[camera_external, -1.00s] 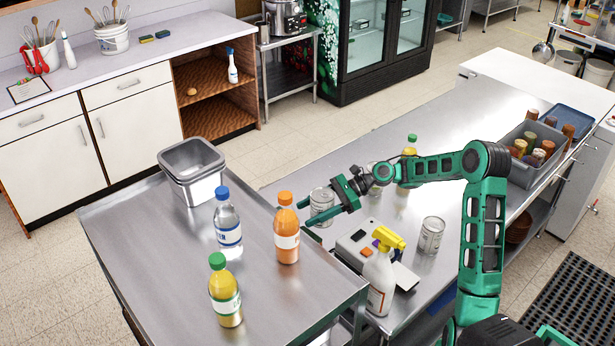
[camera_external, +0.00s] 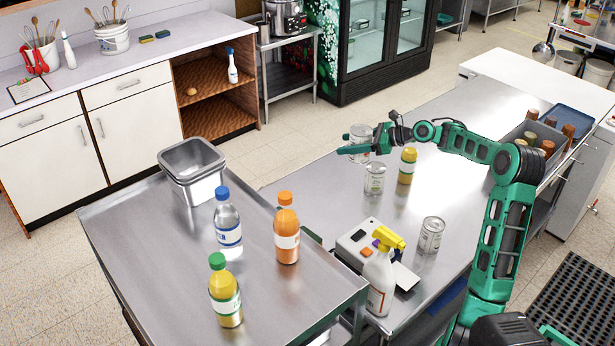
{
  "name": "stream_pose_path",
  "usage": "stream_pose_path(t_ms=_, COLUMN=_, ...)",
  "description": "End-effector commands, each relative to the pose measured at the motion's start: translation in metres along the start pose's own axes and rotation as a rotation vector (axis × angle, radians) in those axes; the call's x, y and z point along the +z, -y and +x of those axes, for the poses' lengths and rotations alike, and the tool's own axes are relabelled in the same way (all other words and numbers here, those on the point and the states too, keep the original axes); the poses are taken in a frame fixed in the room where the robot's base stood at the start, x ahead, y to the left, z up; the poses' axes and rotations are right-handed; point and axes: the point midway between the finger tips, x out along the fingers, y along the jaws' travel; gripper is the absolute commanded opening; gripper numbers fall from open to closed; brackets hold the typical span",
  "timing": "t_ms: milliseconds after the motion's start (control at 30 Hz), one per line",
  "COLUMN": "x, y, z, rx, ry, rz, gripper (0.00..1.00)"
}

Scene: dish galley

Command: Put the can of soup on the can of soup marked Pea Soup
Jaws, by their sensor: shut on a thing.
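My gripper (camera_external: 350,145) is shut on a can of soup (camera_external: 359,139) and holds it in the air over the far left part of the steel counter. A second can (camera_external: 375,179) stands upright on the counter, below and slightly right of the held can in the picture. A third can (camera_external: 432,235) stands upright nearer the front, right of the spray bottle. The labels are too small to read, so I cannot tell which can is marked Pea Soup. The fingers partly hide the held can.
A yellow bottle (camera_external: 407,168) stands close right of the second can, its top at my arm. A spray bottle (camera_external: 380,283) and a scale-like device (camera_external: 357,240) stand in front. A grey bin of jars (camera_external: 520,160) is at right. The left table (camera_external: 160,240) holds bottles and steel pans.

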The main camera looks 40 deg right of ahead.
Motion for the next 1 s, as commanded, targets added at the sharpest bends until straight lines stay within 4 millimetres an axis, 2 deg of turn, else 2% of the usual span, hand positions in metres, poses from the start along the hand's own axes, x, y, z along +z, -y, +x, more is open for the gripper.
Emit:
stream_pose_path(t_ms=167, x=-0.007, y=0.019, z=-0.007, rx=-0.016, ry=0.005, rz=0.008, gripper=0.21)
stream_pose_path(t_ms=500, x=-0.052, y=0.076, z=-0.018, rx=-0.015, ry=0.005, rz=0.006, gripper=0.21)
stream_pose_path(t_ms=700, x=-0.073, y=0.103, z=-0.023, rx=-0.014, ry=0.005, rz=0.005, gripper=0.21)
stream_pose_path(t_ms=1000, x=-0.087, y=0.111, z=-0.023, rx=-0.013, ry=0.003, rz=0.004, gripper=0.21)
